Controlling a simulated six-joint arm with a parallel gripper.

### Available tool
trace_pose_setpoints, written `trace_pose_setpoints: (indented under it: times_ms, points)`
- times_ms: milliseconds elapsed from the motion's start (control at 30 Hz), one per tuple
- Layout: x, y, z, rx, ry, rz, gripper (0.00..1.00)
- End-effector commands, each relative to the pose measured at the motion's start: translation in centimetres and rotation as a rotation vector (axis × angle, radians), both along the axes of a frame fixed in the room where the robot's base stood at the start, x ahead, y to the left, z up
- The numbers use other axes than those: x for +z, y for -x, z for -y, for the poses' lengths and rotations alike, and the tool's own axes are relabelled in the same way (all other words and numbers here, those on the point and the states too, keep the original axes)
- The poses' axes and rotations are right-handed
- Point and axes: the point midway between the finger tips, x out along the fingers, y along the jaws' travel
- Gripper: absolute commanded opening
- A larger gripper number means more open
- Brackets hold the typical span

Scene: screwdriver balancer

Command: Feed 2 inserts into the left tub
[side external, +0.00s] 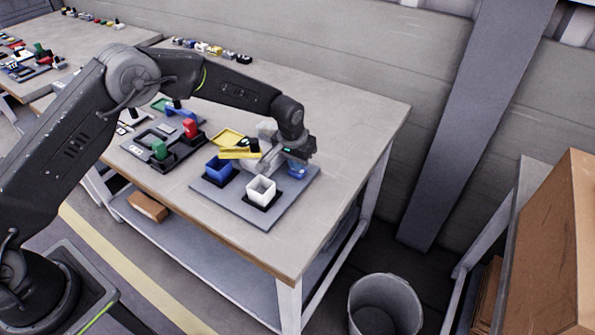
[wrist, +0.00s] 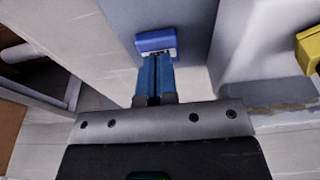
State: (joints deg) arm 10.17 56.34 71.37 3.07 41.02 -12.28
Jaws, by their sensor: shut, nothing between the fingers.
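My gripper (side external: 298,160) is low over the right part of a dark grey base plate (side external: 262,222). Its blue fingers (wrist: 154,62) are shut together and hold nothing. A small blue block (wrist: 156,41) with a pale edge lies just beyond the fingertips in the wrist view; I cannot tell whether they touch. On the plate, a blue tub (side external: 219,171) stands to the left of a white tub (side external: 262,189). The contents of both tubs are too small to make out. I cannot pick out the inserts with certainty.
A yellow tray-like part (side external: 228,138) and a grey upright part stand behind the tubs, close to my wrist. A second plate to the left holds a green piece (side external: 159,149) and a red piece (side external: 190,127). The table's front right is clear. A bin (side external: 384,305) stands on the floor.

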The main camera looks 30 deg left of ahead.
Motion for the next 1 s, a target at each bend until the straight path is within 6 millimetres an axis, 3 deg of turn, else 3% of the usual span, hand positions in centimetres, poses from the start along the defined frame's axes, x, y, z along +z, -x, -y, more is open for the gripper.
trace_pose_setpoints:
  times_ms: [600,1000]
  points:
    - [-0.95,0.03,0.00,0.000,0.000,-0.001,0.00]
    - [-0.52,0.00,0.00,0.000,0.000,0.000,0.00]
